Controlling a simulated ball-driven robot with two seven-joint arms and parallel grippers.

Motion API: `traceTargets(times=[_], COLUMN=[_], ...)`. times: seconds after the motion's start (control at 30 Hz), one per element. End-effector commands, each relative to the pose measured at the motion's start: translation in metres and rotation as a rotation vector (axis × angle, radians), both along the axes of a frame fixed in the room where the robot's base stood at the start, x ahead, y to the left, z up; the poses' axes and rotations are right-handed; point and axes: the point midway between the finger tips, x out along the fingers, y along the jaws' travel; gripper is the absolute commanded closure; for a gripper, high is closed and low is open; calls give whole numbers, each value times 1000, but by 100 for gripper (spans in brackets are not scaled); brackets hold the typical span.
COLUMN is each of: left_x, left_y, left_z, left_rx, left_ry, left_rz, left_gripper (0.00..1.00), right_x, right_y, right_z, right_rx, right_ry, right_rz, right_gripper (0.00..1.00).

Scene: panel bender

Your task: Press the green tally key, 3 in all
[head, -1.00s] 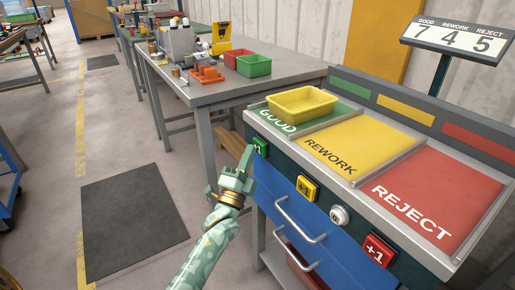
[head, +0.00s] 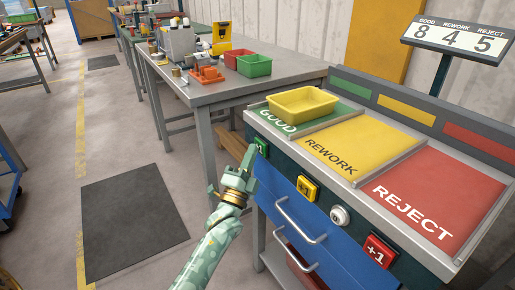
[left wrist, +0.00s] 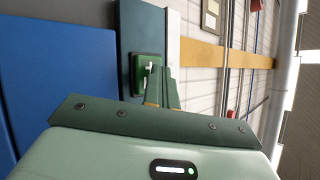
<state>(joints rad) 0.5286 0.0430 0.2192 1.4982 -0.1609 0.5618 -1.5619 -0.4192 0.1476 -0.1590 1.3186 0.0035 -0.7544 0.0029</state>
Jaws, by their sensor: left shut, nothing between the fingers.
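The green tally key (head: 261,147) sits on the front face of the sorting bench, below the GOOD section. It also shows in the left wrist view (left wrist: 148,64), partly covered by my fingers. My left gripper (head: 250,154) is shut and empty, with its fingertips at the key; they look to be touching it. In the left wrist view the fingers (left wrist: 161,72) overlap the key's right side. The tally display (head: 458,39) reads GOOD 8, REWORK 4, REJECT 5. My right gripper is not in view.
A yellow +1 key (head: 307,188), a round white button (head: 340,216) and a red +1 key (head: 379,251) follow along the same face. A yellow bin (head: 303,104) stands on the GOOD section. Drawer handles (head: 300,222) stick out below.

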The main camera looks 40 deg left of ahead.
Motion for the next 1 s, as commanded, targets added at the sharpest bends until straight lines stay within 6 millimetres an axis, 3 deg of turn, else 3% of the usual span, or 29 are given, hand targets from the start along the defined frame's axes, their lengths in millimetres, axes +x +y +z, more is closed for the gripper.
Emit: traceTargets(times=[0.33,0.73,1.0], left_x=[-14,-18,-42], left_y=[5,7,17], left_z=[2,1,3], left_rx=[2,1,2], left_ry=[-1,0,-2], left_rz=[0,1,1], left_gripper=[100,100,100], right_x=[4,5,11], right_y=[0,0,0], right_z=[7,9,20], right_rx=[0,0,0], right_ry=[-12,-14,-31], right_rz=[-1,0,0], right_gripper=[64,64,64])
